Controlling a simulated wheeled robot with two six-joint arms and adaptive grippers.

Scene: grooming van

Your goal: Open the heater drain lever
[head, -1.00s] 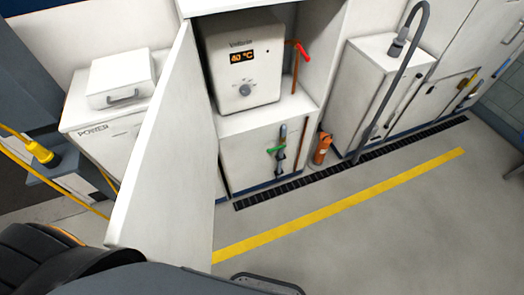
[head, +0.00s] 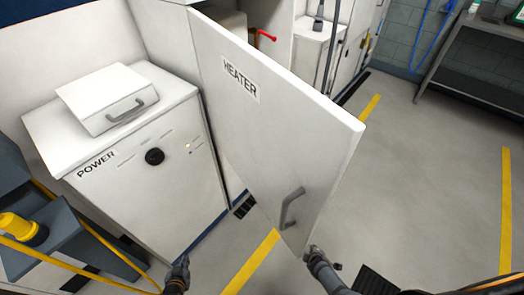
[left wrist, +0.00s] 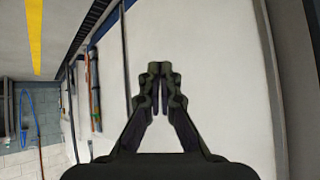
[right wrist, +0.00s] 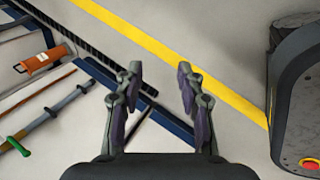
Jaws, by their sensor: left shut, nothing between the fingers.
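In the head view a red lever (head: 267,36) shows beside the heater (head: 229,25), mostly hidden behind the open white door labelled HEATER (head: 275,100). A green-handled lever (right wrist: 15,146) shows at the left edge of the right wrist view, apart from the right gripper. I cannot tell which is the drain lever. My left gripper (head: 179,268) is low in front of the power cabinet; its fingers (left wrist: 160,88) are shut and empty before a white panel. My right gripper (right wrist: 157,88) is open and empty above the floor; its fingertips are not clear in the head view.
The power cabinet (head: 150,175) stands left of the door, with a white box (head: 107,98) on top. The door handle (head: 290,208) faces me. An orange extinguisher (right wrist: 45,60) is near the floor grate. Open floor (head: 430,170) lies right, with a table (head: 485,80) far off.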

